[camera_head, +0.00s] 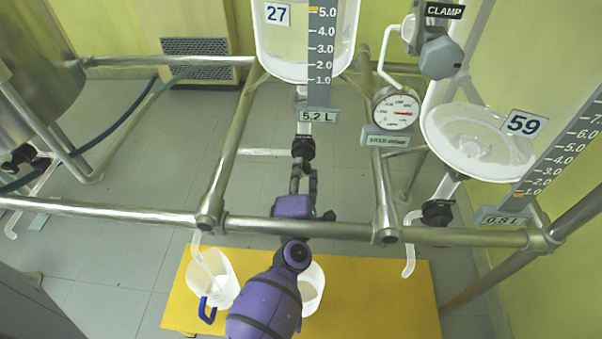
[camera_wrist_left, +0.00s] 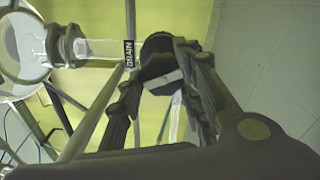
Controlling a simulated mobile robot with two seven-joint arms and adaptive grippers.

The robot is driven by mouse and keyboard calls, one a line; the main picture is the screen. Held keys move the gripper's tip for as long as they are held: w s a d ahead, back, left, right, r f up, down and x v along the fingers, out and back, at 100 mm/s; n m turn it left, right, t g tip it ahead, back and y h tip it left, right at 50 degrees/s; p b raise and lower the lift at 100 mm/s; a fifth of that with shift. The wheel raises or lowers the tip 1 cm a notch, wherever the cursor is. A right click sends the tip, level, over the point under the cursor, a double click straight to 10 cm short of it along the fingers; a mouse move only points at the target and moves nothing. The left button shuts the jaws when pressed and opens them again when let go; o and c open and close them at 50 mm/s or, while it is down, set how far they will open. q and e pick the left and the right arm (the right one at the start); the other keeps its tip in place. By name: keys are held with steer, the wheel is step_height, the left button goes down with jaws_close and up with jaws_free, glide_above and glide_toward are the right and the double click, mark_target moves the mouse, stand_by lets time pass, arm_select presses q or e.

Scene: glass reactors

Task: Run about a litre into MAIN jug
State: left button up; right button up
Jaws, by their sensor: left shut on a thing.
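My left gripper (camera_head: 304,178) reaches up from below, its fingers closed on the dark drain valve handle (camera_head: 303,148) under glass vessel 27 (camera_head: 300,45). In the left wrist view the fingers (camera_wrist_left: 166,70) sit on both sides of the round black handle (camera_wrist_left: 158,48), beside a DRAIN label (camera_wrist_left: 129,54). The vessel's display (camera_head: 318,115) reads 5.2 L. A white jug (camera_head: 222,268) with a blue handle stands below, under a bent spout (camera_head: 201,255). A second white jug (camera_head: 313,283) is partly hidden by my arm. I cannot read which jug is MAIN. My right gripper is not in view.
Both jugs stand on a yellow platform (camera_head: 390,300). A steel rail (camera_head: 300,230) crosses in front of the vessels. Vessel 59 (camera_head: 470,140), reading 0.8 L, hangs at right with its own valve (camera_head: 438,212). A round gauge (camera_head: 397,108) and a CLAMP valve (camera_head: 440,57) are between them.

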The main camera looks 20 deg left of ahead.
arm_select(q)
steer(key=shift+w+r, duration=0.1)
steer(key=shift+r, duration=0.25)
steer(key=o, duration=1)
steer(key=shift+o, duration=0.4)
steer(key=shift+f, duration=0.1)
steer(key=v, duration=1.2)
